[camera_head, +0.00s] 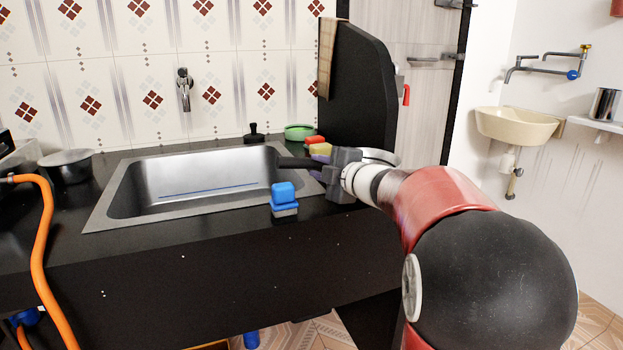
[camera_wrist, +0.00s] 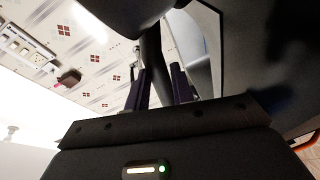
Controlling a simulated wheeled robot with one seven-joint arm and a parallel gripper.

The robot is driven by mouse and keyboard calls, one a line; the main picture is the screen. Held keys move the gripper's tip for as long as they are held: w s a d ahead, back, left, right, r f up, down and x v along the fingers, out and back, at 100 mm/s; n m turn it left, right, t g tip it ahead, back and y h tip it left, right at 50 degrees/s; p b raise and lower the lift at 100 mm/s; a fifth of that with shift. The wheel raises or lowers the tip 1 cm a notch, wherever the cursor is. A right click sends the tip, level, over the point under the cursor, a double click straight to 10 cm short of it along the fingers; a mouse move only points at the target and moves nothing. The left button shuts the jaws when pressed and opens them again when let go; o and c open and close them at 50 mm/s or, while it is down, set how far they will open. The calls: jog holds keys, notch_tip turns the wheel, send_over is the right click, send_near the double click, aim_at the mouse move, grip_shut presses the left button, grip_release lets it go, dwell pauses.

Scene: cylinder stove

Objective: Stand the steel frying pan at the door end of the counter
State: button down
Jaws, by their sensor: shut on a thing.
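My gripper (camera_head: 324,166) is over the right end of the sink, shut on the dark handle of the steel frying pan (camera_head: 293,162). The handle sticks out to the left over the sink. A pale curved metal edge shows behind my wrist, beside the black partition; I cannot tell for certain whether it is the pan's body. In the wrist view, the pan's dark handle (camera_wrist: 151,62) runs between my two fingers (camera_wrist: 160,84). A grey rounded surface fills the top of that view. The counter (camera_head: 180,258) is black; its right end by the door is partly hidden by my arm.
A blue-topped sponge or brush (camera_head: 284,198) stands at the sink's front right edge. A green bowl (camera_head: 299,132), a red item and a yellow item lie behind my gripper. The black partition (camera_head: 362,95) rises at the right. A pot (camera_head: 66,166) stands left of the sink (camera_head: 190,183).

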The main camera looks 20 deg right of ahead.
jog(key=shift+d+f, duration=0.15)
jog(key=shift+f, duration=0.75)
jog(key=shift+r, duration=0.15)
jog(key=c, duration=1.2)
grip_release()
